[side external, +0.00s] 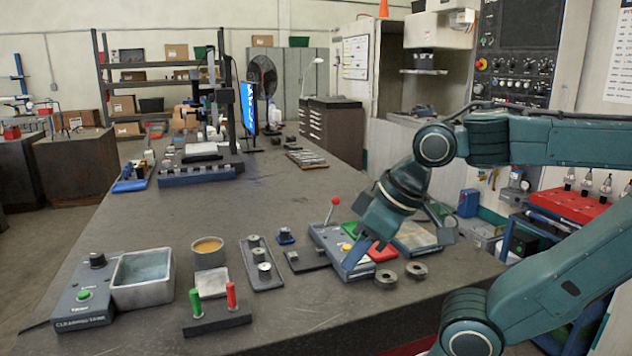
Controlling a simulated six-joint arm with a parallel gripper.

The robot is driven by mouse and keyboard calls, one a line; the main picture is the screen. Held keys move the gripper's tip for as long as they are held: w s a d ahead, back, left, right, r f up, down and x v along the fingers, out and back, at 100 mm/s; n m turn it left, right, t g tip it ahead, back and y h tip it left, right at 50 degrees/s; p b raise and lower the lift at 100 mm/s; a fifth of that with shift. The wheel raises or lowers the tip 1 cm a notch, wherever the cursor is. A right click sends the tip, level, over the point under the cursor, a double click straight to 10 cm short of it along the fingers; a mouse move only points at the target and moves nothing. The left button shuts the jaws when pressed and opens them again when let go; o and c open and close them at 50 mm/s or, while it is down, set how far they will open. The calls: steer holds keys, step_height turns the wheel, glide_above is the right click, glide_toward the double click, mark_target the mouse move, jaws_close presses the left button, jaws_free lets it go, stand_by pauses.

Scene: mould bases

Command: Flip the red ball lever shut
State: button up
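The red ball lever (335,202) is a thin rod topped by a red ball. It stands up, tilted slightly, from the left part of a grey control box (326,237) on the bench. A yellow button shows on the box. My gripper (398,252) points down over the right side of the box, to the right of the lever and lower in the picture. Its two fingers are spread apart with nothing seen between them. One finger covers part of the box's front right. I cannot tell whether that finger touches the box. The lever and gripper are apart.
Left of the box stand a peg block (262,265), a red-and-green handled block (216,318), a metal tray (143,280) and a green-button box (85,300). Two metal rings (386,279) lie near the front right. The bench top (250,205) behind is mostly clear.

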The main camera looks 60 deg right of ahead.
steer(key=shift+w+d+r, duration=0.15)
jaws_close()
steer(key=w+d+r+m+g+h, duration=0.2)
steer(key=w+d+r+m, duration=0.2)
steer(key=w+d+m, duration=0.4)
steer(key=w+d+r+m+g+h, duration=0.15)
steer(key=w+d+r+m, duration=0.3)
steer(key=d, duration=0.65)
steer(key=w+d+f+m+g+y, duration=0.1)
steer(key=d+f+m, duration=0.2)
steer(key=d+m, duration=0.3)
steer(key=w+d+f+m+g+y, duration=0.1)
steer(key=d+m, duration=0.5)
steer(key=d, duration=0.9)
steer(key=shift+f+m+g, duration=0.35)
steer(key=shift+f+g, duration=0.1)
steer(key=shift+f, duration=0.8)
steer(key=shift+f, duration=0.3)
